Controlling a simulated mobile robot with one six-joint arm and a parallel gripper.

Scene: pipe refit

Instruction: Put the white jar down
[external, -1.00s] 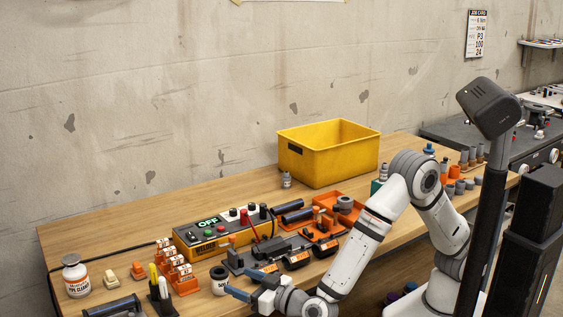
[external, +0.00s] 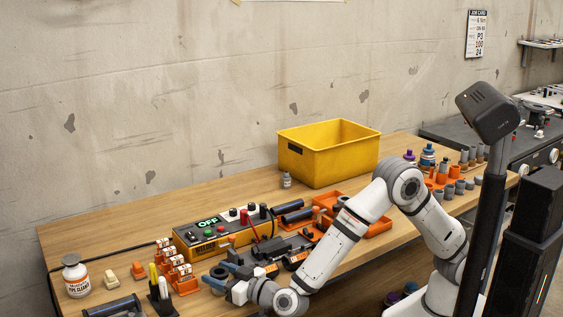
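A small white jar with a dark top (external: 219,271) stands near the front of the workbench in the external view. Only its dark top shows clearly; my gripper hides most of its white side. My gripper (external: 223,277) has its blue fingers at the jar, one on the near left side and one on the far right. I cannot tell whether the fingers press on the jar or only surround it. Another white jar (external: 77,282), with a grey lid and an orange-lettered label, stands upright at the bench's left end, well away from my gripper.
A tool holder (external: 161,298) and an orange rack of labelled cylinders (external: 184,282) stand left of my gripper. A control box (external: 210,234) with a lit OFF display is behind it. A yellow bin (external: 330,160) stands farther back. The back left bench top is clear.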

